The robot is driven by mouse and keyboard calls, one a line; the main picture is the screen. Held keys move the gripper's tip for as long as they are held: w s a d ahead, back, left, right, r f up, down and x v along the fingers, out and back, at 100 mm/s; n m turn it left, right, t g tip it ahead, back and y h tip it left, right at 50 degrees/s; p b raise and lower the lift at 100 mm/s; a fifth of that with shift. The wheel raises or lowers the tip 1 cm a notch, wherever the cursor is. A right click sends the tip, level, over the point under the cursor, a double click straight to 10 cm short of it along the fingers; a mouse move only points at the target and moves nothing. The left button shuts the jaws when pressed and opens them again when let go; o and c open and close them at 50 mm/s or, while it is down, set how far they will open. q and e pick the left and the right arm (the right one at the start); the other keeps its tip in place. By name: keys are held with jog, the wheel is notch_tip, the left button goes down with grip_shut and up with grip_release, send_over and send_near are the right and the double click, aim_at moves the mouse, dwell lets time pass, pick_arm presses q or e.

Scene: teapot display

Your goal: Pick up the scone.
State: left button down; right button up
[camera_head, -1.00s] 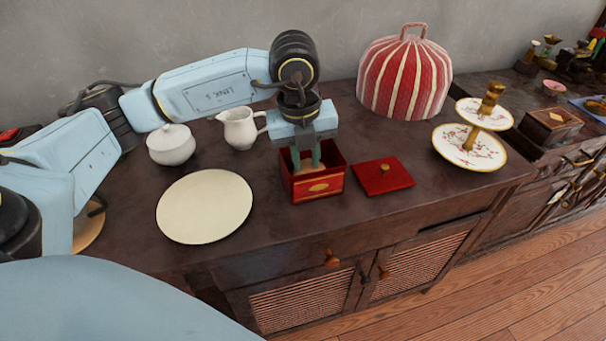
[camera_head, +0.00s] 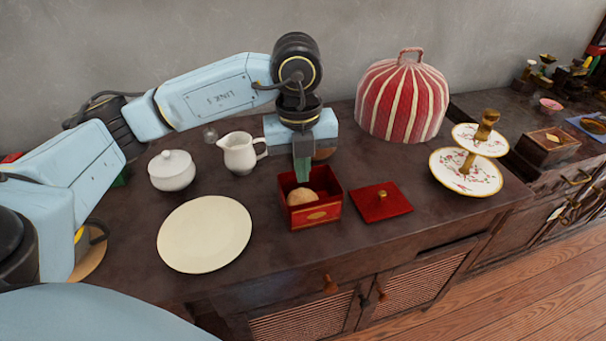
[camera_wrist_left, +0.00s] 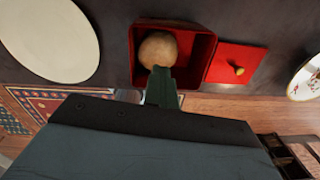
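The scone (camera_head: 301,196) is a round tan bun lying in an open red box (camera_head: 317,215). In the left wrist view the scone (camera_wrist_left: 158,49) sits at the left side of the box (camera_wrist_left: 203,62). My left gripper (camera_head: 303,181) points down just above the box's back part, its green fingers together with nothing seen between them. In the left wrist view the fingertips (camera_wrist_left: 162,70) are close beside the scone; I cannot tell whether they touch it. My right gripper is in no view.
The red lid (camera_head: 375,209) lies right of the box. A cream plate (camera_head: 205,235), a white sugar bowl (camera_head: 171,172) and a white jug (camera_head: 238,156) stand to the left. A striped tea cosy (camera_head: 402,105) and a tiered stand (camera_head: 465,178) are to the right.

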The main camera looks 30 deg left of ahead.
pick_arm(q)
jog(key=shift+r, duration=0.85)
jog(key=shift+c, duration=2.2)
grip_release()
